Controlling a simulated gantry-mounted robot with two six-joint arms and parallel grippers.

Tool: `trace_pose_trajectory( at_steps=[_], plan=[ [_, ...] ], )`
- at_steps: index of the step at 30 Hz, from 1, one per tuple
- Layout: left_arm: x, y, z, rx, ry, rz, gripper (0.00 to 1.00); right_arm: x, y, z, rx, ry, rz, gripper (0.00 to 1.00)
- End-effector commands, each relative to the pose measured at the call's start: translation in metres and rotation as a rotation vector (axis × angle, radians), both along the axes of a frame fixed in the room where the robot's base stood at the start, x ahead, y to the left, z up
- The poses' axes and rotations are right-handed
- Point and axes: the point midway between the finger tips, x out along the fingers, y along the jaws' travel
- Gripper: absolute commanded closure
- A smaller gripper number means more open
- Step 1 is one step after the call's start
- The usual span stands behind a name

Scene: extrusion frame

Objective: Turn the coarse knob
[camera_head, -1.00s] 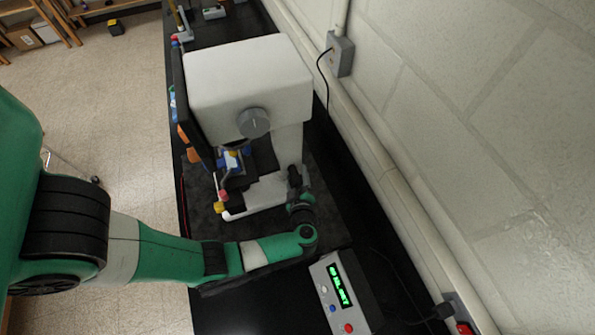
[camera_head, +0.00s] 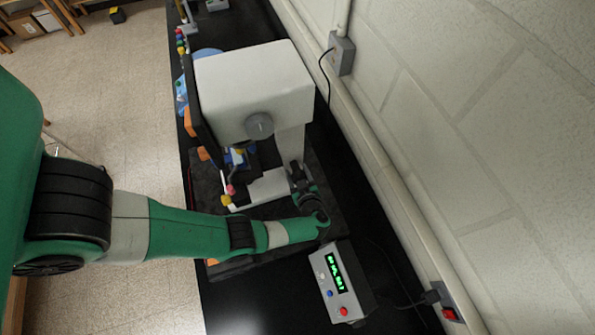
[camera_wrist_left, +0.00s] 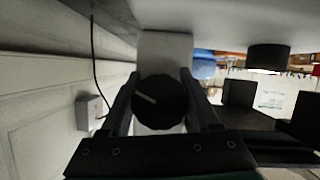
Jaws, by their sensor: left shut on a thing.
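The coarse knob (camera_wrist_left: 160,102) is a dark round dial with a pale line across its face, in the middle of the left wrist view. It sits on the side of a pale column. My left gripper (camera_head: 298,174) is at the lower side of the white instrument (camera_head: 250,80) in the head view. In the left wrist view its two fingers (camera_wrist_left: 158,100) stand one on each side of the knob, shut on it. The pale line on the knob is tilted. In the head view the gripper and arm hide the knob. My right gripper is not in view.
A larger grey knob (camera_head: 260,125) is on the instrument's head. A grey control box (camera_head: 340,285) with a green display and coloured buttons stands near my left wrist. A block wall (camera_head: 470,130) with conduit runs along the right. Bare black bench (camera_head: 255,300) shows at the lower left.

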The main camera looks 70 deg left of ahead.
Motion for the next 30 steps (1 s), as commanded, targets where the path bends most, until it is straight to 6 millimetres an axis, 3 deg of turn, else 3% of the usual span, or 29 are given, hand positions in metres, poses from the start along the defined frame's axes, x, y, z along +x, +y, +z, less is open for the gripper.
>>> trace_pose_trajectory(
  at_steps=[8,9,13,23,26,30],
  plan=[
    [0.0,0.0,0.0,0.001,0.0,0.0,0.93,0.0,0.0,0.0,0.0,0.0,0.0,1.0],
    [0.0,0.0,0.0,0.001,0.0,0.0,0.32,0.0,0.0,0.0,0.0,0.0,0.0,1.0],
    [0.0,0.0,0.0,0.001,-0.001,0.001,0.09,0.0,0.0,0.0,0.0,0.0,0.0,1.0],
    [0.0,-0.002,0.001,0.0,-0.001,-0.001,0.09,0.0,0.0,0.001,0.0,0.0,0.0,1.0],
    [0.0,-0.012,0.006,0.002,-0.002,-0.003,0.09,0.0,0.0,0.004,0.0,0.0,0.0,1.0],
    [0.0,-0.039,0.018,0.0,-0.004,-0.007,0.09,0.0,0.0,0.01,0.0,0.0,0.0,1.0]
  ],
)
